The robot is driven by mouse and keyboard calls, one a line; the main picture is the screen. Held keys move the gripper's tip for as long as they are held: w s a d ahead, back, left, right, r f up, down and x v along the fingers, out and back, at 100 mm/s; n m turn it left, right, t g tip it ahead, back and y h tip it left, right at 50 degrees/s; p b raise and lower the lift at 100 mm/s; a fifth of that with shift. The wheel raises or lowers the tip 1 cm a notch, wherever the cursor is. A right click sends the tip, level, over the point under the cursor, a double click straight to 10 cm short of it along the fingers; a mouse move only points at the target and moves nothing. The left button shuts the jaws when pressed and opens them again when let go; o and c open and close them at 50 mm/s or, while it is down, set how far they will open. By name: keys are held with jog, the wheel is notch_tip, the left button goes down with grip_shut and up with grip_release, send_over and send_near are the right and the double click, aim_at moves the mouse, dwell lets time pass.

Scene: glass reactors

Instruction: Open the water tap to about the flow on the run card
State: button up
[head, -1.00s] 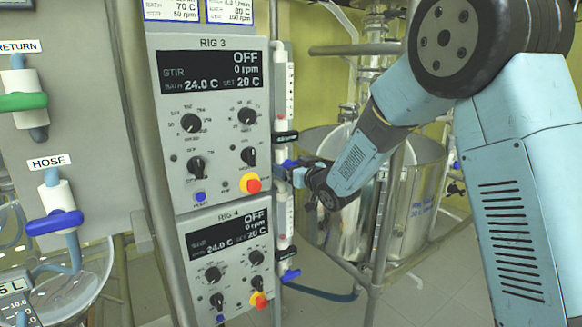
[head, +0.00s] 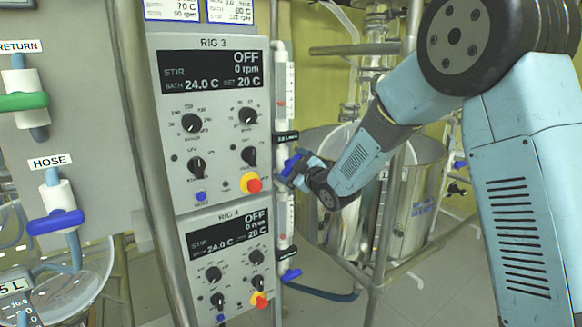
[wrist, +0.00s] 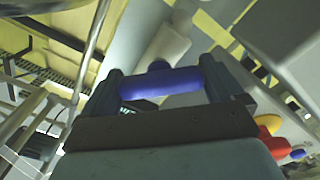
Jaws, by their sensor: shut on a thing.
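A blue tap handle (head: 291,163) sits on the white pipe at the right edge of the RIG 3 panel, just below a small black label (head: 286,138). My gripper (head: 297,172) is shut on this handle, which now stands tilted. In the wrist view the blue handle (wrist: 160,83) lies across between my two dark fingers (wrist: 161,88). Clear flow tubes (head: 291,85) with red marks run beside the pipe; their readings are too small to read. Cards (head: 230,10) at the top are cut off and only partly legible.
RIG 3 (head: 213,120) and RIG 4 (head: 230,250) panels with knobs stand left of my gripper, with a red-yellow stop button (head: 252,183) close by. Another blue tap (head: 290,276) is below. A steel vessel (head: 410,205) and frame poles stand behind my arm.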

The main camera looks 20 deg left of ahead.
jog(key=shift+s+f+n, duration=0.1)
jog(key=shift+n, duration=0.4)
jog(key=o, duration=0.7)
jog(key=shift+s+d, duration=0.2)
jog(key=shift+d, duration=0.1)
jog(key=v, duration=1.3)
jog(key=shift+c, duration=0.4)
